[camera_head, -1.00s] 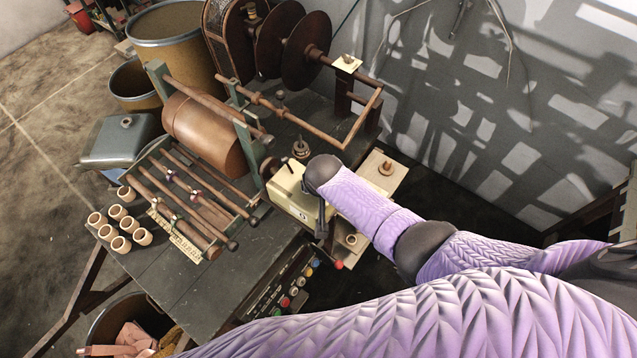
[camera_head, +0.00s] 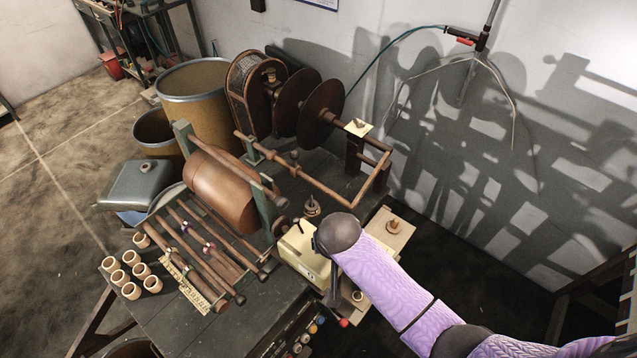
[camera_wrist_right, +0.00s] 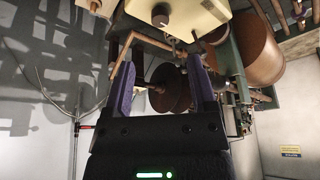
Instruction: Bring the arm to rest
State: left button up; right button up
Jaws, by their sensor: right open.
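My right arm (camera_head: 385,280), in a purple sleeve with dark joints, comes in from the lower right of the head view. Its dark rounded end (camera_head: 338,234) overlaps the right side of the cream machine box (camera_head: 305,254); I cannot tell whether they touch. The fingers cannot be made out there. In the right wrist view my right gripper (camera_wrist_right: 160,64) has its two purple-lined fingers spread apart with nothing held between them. The brown discs (camera_wrist_right: 170,92) show beyond the fingers. My left gripper is in neither current view.
The winding machine has a brown drum (camera_head: 220,190), rods and large discs (camera_head: 321,105). Tall bins (camera_head: 193,95) stand behind, beside a grey wall (camera_head: 480,160). Open floor (camera_head: 60,230) lies at left.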

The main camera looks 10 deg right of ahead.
jog(key=s+d+r+n+g, duration=0.15)
jog(key=s+r, duration=0.25)
jog(key=s, duration=0.5)
jog(key=s+d+r+n, duration=0.2)
jog(key=s+d+r, duration=0.1)
jog(key=s, duration=0.6)
notch_tip(320, 180, down, 38)
jog(key=s+g+b, duration=0.1)
jog(key=s+b, duration=0.1)
jog(key=b, duration=1.8)
pick_arm(q)
notch_tip(320, 180, down, 34)
jog(key=s+a+b, duration=0.1)
jog(key=b, duration=1.3)
jog(key=shift+s, duration=0.35)
pick_arm(e)
jog(key=s+d+f, duration=0.1)
jog(key=s+f, duration=0.5)
jog(key=f, duration=0.6)
jog(key=s+d+f+g, duration=0.1)
jog(key=s+d+f, duration=0.1)
jog(key=s+f, duration=0.5)
notch_tip(320, 180, down, 5)
jog(key=shift+s+f, duration=0.2)
jog(key=shift+s, duration=0.05)
jog(key=shift+d+n+g, duration=0.1)
jog(key=shift+n+g, duration=0.15)
